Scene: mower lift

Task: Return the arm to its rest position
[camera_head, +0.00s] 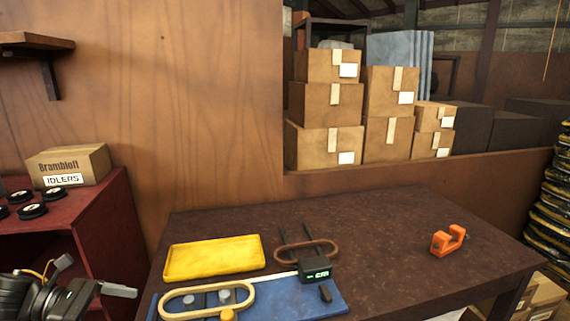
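My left gripper (98,277) is at the lower left, beside the left edge of the brown workbench (385,225). Its two grey fingers stand apart with nothing visible between them, so it looks open and empty. A yellow-orange cable shows by its black body. My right gripper and arm are not in view. On the bench, a blue mat (290,302) carries a tan oval belt (163,310) around grey round parts, with a yellow knob near the belt's lower edge. A black device with a lit display (316,271) stands at the mat's back edge.
A yellow tray (214,257), a brown oval loop (307,252) and an orange clamp-like part (448,240) lie on the bench. A red cabinet (105,225) at left holds black rollers and an "IDLERS" box (69,165). Stacked cartons (333,105) stand behind. The bench's right middle is clear.

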